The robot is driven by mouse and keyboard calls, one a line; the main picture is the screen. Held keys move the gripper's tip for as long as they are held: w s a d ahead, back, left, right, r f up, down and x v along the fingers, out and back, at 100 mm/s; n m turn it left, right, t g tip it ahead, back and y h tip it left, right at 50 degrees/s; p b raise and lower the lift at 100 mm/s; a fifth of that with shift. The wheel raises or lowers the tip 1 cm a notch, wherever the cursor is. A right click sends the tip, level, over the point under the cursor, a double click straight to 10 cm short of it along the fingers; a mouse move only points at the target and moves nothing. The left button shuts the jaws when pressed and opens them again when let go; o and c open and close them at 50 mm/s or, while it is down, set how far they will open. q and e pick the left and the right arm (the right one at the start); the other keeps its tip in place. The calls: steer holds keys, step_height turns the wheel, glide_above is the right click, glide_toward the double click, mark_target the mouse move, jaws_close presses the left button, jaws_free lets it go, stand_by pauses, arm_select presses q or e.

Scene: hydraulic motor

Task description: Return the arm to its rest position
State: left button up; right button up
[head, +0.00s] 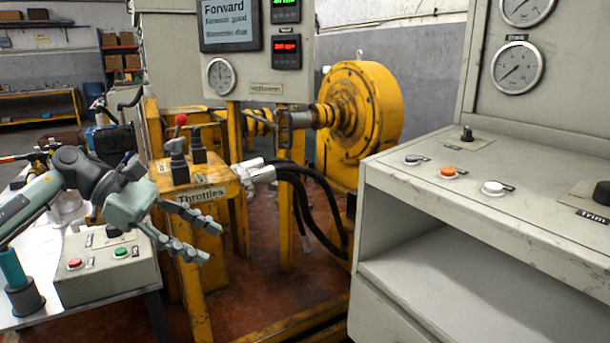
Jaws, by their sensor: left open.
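My left gripper (206,241) is at the left of the head view, at the end of my left arm. Its two fingers are spread apart and point to the right, with nothing between them. It appears in front of the yellow throttle stand (205,194) and above the right side of the grey button box (108,268). The stand carries a red-knobbed lever (179,139) and a second dark lever (198,148). The gripper looks clear of both levers. I cannot tell its exact distance from the stand. My right gripper is not in view.
The button box has red and green buttons and sits on a white table (30,313). A grey control console (480,180) fills the right side. Black hoses (318,215) hang beside the stand. A yellow motor wheel (362,115) and a display panel (255,60) stand behind.

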arm_select(q)
steer(key=w+d+n+t+h, duration=0.35)
steer(key=d+n+h, duration=0.3)
steer(key=d, duration=0.25)
steer(key=w+a+f+n+t+y, duration=0.2)
steer(key=w+n+t, duration=0.2)
steer(key=n+t, duration=0.8)
steer(key=s+a+f+n+g+y, duration=0.15)
steer(key=a+f+n+y, duration=0.3)
steer(key=f+n, duration=0.45)
steer(key=s+a+f+n+y, duration=0.2)
steer(key=a+f+n+y, duration=0.2)
steer(key=f+n+y, duration=0.35)
steer(key=s+a+f+n+g+y, duration=0.15)
steer(key=a+f+n+y, duration=0.3)
steer(key=f+n, duration=0.5)
steer(key=s+f+n+g, duration=0.3)
steer(key=s+f, duration=0.3)
steer(key=s, duration=0.3)
steer(key=s+a+f+n+g, duration=0.1)
steer(key=s+f+n+g, duration=0.2)
steer(key=s+f, duration=0.4)
steer(key=s+f+n+g, duration=0.3)
steer(key=s+f, duration=0.4)
steer(key=s, duration=0.6)
steer(key=shift+s+a+f+g, duration=0.15)
steer(key=shift+f+g, duration=0.1)
steer(key=shift+g, duration=0.4)
